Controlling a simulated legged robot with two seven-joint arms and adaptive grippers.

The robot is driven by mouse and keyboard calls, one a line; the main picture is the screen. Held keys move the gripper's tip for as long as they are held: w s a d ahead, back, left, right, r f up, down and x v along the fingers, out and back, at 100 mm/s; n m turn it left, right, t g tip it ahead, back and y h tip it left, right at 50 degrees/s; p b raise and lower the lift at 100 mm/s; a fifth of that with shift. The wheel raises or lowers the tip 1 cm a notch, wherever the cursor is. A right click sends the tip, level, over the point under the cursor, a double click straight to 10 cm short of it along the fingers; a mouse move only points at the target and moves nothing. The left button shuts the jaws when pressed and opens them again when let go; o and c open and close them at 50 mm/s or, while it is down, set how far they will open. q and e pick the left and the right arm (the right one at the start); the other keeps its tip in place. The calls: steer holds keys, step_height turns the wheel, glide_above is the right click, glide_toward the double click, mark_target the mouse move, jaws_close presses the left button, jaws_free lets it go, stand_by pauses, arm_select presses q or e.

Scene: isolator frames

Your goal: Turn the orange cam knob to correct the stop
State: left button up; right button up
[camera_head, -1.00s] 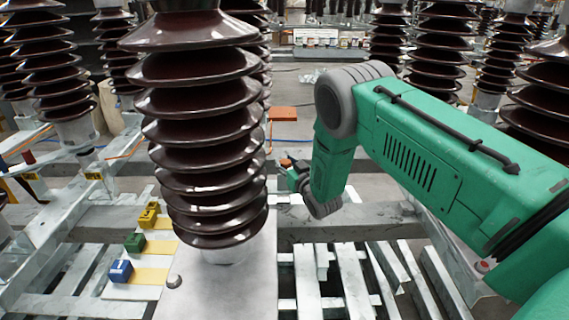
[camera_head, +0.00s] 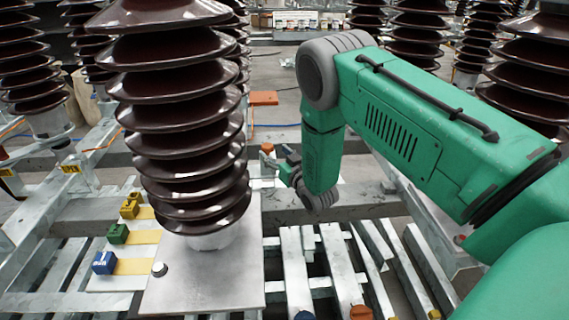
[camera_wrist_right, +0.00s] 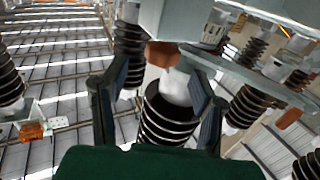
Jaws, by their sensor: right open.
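A small orange knob (camera_head: 266,148) shows in the head view just left of my right gripper (camera_head: 285,164), beyond the large brown insulator. In the right wrist view an orange-brown knob (camera_wrist_right: 162,54) appears between my right fingertips (camera_wrist_right: 156,62), below a grey metal housing. The fingers are spread with a visible gap on each side of this knob. I cannot tell how far the fingertips reach around it. Another round orange piece (camera_head: 361,312) is cut off at the bottom of the head view. My left gripper is not in view.
The brown ribbed insulator (camera_head: 190,130) stands left of my right arm on a grey plate (camera_head: 200,285). Blue (camera_head: 103,262), green (camera_head: 118,233) and yellow (camera_head: 130,208) blocks sit at left. An orange plate (camera_head: 263,98) lies farther back. Steel bars cross the foreground.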

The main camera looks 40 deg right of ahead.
steer(key=s, duration=0.7)
steer(key=shift+a, duration=0.3)
steer(key=shift+f, duration=0.1)
